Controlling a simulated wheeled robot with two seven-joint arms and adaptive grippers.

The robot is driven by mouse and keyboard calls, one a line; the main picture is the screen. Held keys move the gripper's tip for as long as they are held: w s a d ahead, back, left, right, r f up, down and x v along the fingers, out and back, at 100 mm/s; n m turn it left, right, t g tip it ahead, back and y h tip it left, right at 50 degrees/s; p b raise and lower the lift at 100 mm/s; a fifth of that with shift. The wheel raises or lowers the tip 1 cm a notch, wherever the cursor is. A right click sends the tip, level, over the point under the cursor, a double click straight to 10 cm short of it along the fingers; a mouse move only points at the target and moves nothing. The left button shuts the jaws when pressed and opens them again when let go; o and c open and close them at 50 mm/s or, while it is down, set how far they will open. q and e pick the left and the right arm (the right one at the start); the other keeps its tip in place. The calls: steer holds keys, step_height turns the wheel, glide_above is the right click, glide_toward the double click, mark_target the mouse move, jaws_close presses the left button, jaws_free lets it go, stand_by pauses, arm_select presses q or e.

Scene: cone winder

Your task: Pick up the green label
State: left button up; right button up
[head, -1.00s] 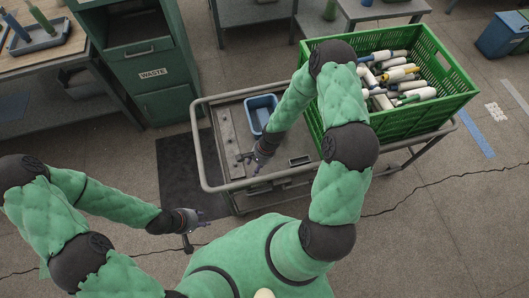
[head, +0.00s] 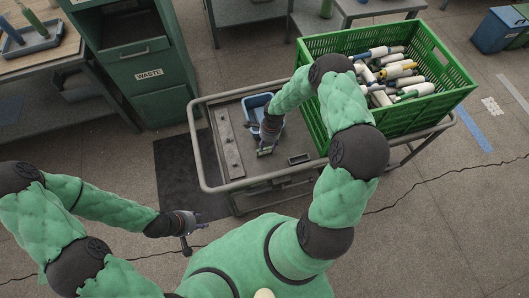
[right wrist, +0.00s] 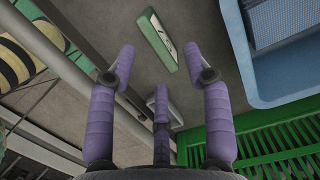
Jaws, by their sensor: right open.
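The green label (right wrist: 160,42) shows in the right wrist view as a small flat piece with a green edge and a pale face, lying on the grey cart top. My right gripper (right wrist: 157,56) is open, with its purple fingers spread and nothing between them. The label appears just beyond and between the two front fingertips, apart from them. In the head view the right gripper (head: 268,143) is over the cart beside the blue bin, with a greenish edge at its tips. My left gripper (head: 188,222) is away from the cart at lower left; its opening is too small to judge.
A blue bin (head: 251,104) stands on the cart (head: 232,178), close to the right gripper. A green crate (head: 400,118) full of cones and tubes fills the cart's right side. A raised rail surrounds the cart top. A green waste cabinet (head: 155,100) stands behind left.

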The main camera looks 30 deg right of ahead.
mark_target(265, 149)
steer(key=shift+a+f+b, duration=0.15)
steer(key=shift+f+b, duration=0.15)
steer(key=shift+f, duration=0.6)
steer(key=shift+a+f+b, duration=0.2)
steer(key=shift+f+b, duration=0.05)
steer(key=shift+f, duration=0.7)
steer(key=shift+a+f+b, duration=0.15)
steer(key=shift+f+b, duration=0.15)
steer(key=shift+f, duration=0.6)
jaws_close()
